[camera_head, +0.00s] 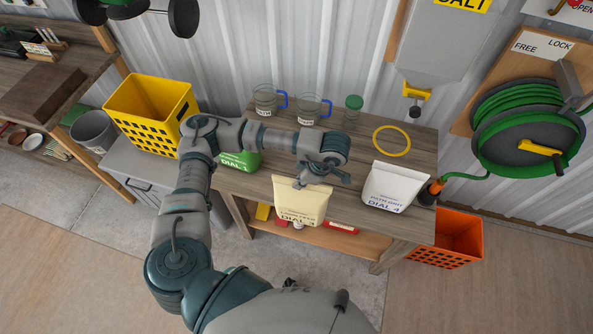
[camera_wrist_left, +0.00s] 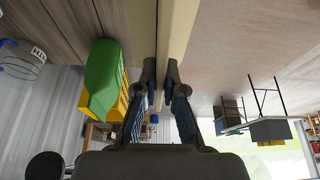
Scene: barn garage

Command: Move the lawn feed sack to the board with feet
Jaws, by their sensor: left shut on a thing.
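My left gripper (camera_head: 323,175) is shut on the top edge of a cream sack (camera_head: 300,203) at the front edge of the wooden bench. In the left wrist view the fingers (camera_wrist_left: 160,85) pinch the cream sack's edge (camera_wrist_left: 178,35). A white sack (camera_head: 393,187) stands to the right.
Glass mugs (camera_head: 265,100), a green-lidded jar (camera_head: 353,108) and a yellow ring (camera_head: 391,141) are at the back of the bench (camera_head: 350,150). A yellow crate (camera_head: 150,108) stands left, an orange crate (camera_head: 455,237) below right. A hose reel (camera_head: 528,125) hangs on the right.

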